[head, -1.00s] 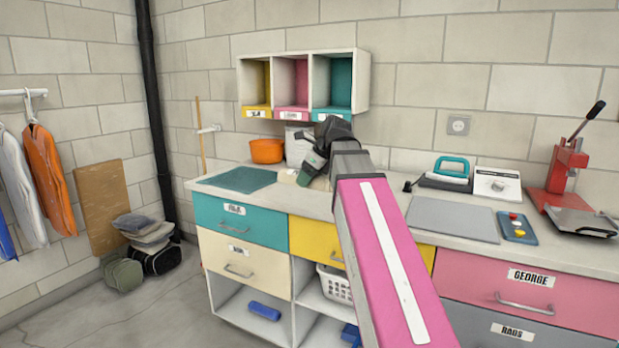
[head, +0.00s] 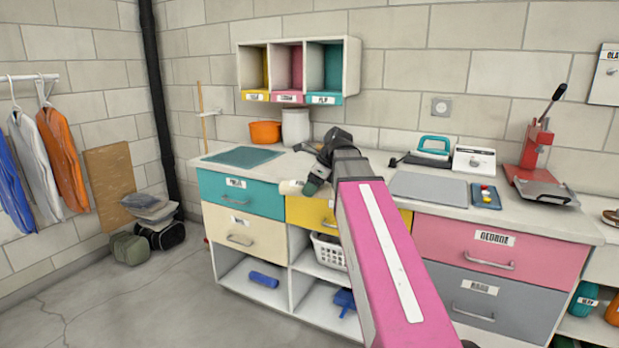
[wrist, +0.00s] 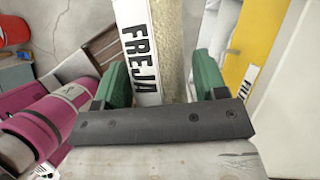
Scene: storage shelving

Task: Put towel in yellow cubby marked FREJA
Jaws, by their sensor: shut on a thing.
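My gripper (head: 311,184) is over the counter's front edge. In the wrist view, my gripper's green fingers (wrist: 160,84) are shut on a cream towel (wrist: 172,35). A white band along it reads FREJA. The towel's end (head: 290,187) also shows in the head view, left of the fingers; the rest is hidden. A yellow cubby (head: 255,70) is the left compartment of the wall unit. Its yellow front label is too small to read. A yellow panel with a partly seen label (wrist: 252,40) shows right of the towel in the wrist view.
The wall unit also has a pink cubby (head: 289,68) and a teal cubby (head: 333,68). An orange bowl (head: 265,132) and a white canister (head: 295,125) stand below it. A teal mat (head: 243,157) lies left on the counter. A red press (head: 537,155) stands right.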

